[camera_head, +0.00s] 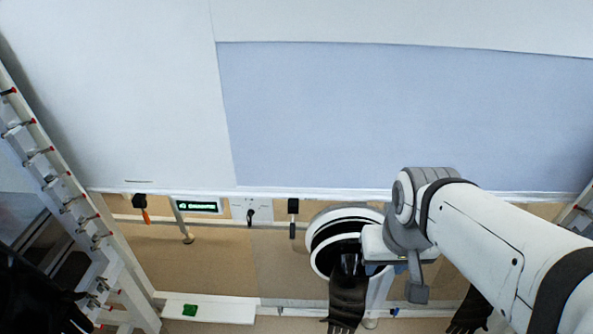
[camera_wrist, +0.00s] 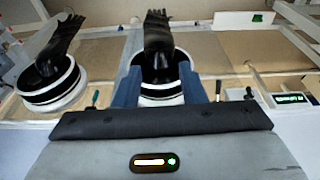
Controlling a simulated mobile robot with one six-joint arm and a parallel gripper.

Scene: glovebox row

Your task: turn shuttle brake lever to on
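No readable label marks the shuttle brake lever. Along the panel's lower edge I see a white plate (camera_head: 252,212) with a small black lever (camera_head: 250,216) that hangs down. To its right is a black block with a dark handle (camera_head: 293,217); to its left is a black block with an orange handle (camera_head: 142,208). The plate also shows at the right in the wrist view (camera_wrist: 235,95). My gripper (camera_wrist: 160,66) is open, its two blue fingers apart. It is in front of a round glove port (camera_head: 327,232) with a black glove (camera_head: 347,300), right of these handles, touching none.
A green-lit display (camera_head: 198,206) is left of the plate. A white ladder (camera_head: 75,205) stands at the left. A white shelf (camera_head: 225,309) carries a small green item (camera_head: 190,310). A thin post (camera_head: 183,225) stands below the display. The large panel above is bare.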

